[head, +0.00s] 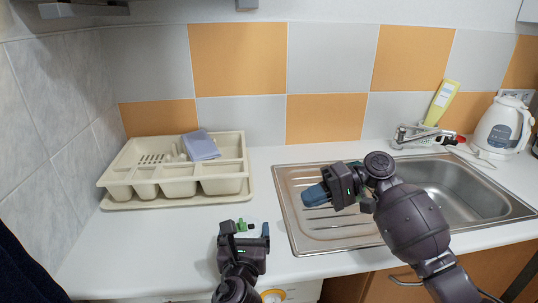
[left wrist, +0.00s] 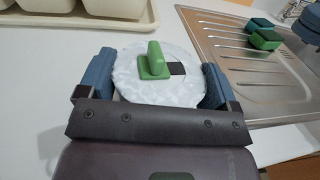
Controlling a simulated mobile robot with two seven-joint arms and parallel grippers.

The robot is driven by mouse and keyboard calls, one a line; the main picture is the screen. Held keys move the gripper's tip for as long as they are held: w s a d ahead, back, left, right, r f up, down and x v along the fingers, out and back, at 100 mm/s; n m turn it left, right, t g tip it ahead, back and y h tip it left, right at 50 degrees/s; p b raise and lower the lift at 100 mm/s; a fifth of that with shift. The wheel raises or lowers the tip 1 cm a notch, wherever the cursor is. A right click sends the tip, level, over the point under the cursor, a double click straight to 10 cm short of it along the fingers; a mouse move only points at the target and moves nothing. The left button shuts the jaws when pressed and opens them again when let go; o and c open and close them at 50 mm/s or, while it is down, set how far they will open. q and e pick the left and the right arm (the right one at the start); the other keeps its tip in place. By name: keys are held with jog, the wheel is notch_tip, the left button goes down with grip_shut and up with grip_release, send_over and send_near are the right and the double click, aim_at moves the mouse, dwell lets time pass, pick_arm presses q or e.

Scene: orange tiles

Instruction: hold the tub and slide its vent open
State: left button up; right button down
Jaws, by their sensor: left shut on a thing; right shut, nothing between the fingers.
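The tub (left wrist: 130,82) is white with a round lid and stands on the white counter. A green upright tab (left wrist: 154,62) sits on the lid, with a dark square patch (left wrist: 177,68) right beside it. I cannot tell whether the patch is an opening. In the head view the tub (head: 252,222) is mostly hidden by my left gripper (head: 246,231). That gripper's blue fingers are shut on the tub, one on each side. My right gripper (head: 316,195) is shut and empty above the sink's drainboard, right of and apart from the tub; its fingertips show in the left wrist view (left wrist: 262,33).
A cream dish rack (head: 180,190) with a blue-grey item (head: 201,146) stands at the back left. The steel sink (head: 290,222) takes up the right, with a tap (head: 412,135) behind it. A kettle (head: 497,128) and a yellow bottle (head: 441,102) stand far right. Counter left of the tub is clear.

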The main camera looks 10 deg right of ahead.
pick_arm(q)
jog(key=o, duration=0.8)
jog(key=shift+s, duration=0.1)
